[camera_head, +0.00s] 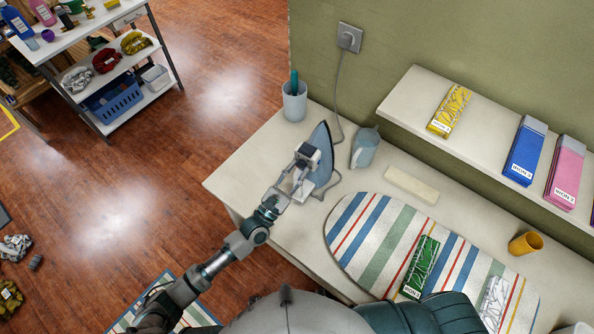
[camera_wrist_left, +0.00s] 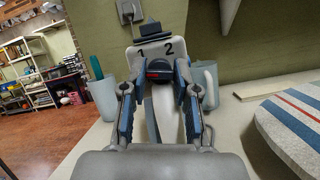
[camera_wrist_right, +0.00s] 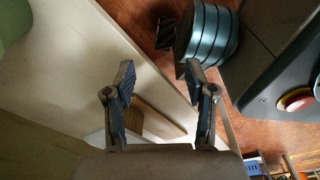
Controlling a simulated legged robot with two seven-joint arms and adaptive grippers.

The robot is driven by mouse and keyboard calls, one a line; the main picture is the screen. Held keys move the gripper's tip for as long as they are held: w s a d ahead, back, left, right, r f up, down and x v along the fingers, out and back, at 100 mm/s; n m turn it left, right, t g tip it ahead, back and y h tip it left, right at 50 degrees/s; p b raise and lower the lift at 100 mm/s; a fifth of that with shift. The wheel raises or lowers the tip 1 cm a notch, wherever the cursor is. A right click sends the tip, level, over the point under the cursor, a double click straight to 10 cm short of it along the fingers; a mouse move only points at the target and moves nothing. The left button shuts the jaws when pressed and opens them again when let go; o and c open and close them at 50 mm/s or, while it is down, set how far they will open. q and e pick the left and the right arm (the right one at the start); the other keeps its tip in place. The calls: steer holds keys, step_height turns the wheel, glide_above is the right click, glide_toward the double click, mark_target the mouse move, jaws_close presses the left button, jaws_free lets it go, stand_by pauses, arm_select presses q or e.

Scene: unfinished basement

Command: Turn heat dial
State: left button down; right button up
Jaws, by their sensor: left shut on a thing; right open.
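The iron (camera_head: 322,148) stands on its heel on the white table, near the wall socket. In the left wrist view its pale panel with the marks 1 and 2 (camera_wrist_left: 153,50) faces me, and the dark dial with a red mark (camera_wrist_left: 160,69) sits below them. My left gripper (camera_head: 304,162) is at the iron. Its fingers (camera_wrist_left: 160,80) are shut on the dial, one on each side. The dial's red mark looks about level; its exact setting is too small to tell. My right gripper (camera_wrist_right: 160,72) is open, with nothing between its fingers, and does not show in the head view.
A cup (camera_head: 294,102) and a blue-grey jug (camera_head: 364,147) stand close beside the iron. A cord runs to the socket (camera_head: 349,38). The striped ironing board (camera_head: 375,225) bears a green packet (camera_head: 421,267). A shelf (camera_head: 490,110) with coloured packets juts out on the right.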

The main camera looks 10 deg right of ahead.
arm_select(q)
steer(key=shift+a+m, duration=0.25)
steer(key=shift+m, duration=0.35)
steer(key=c, duration=0.9)
jaws_free()
steer(key=shift+o, duration=0.2)
steer(key=v, duration=1.2)
steer(key=shift+w, duration=0.15)
steer(key=shift+c, duration=0.2)
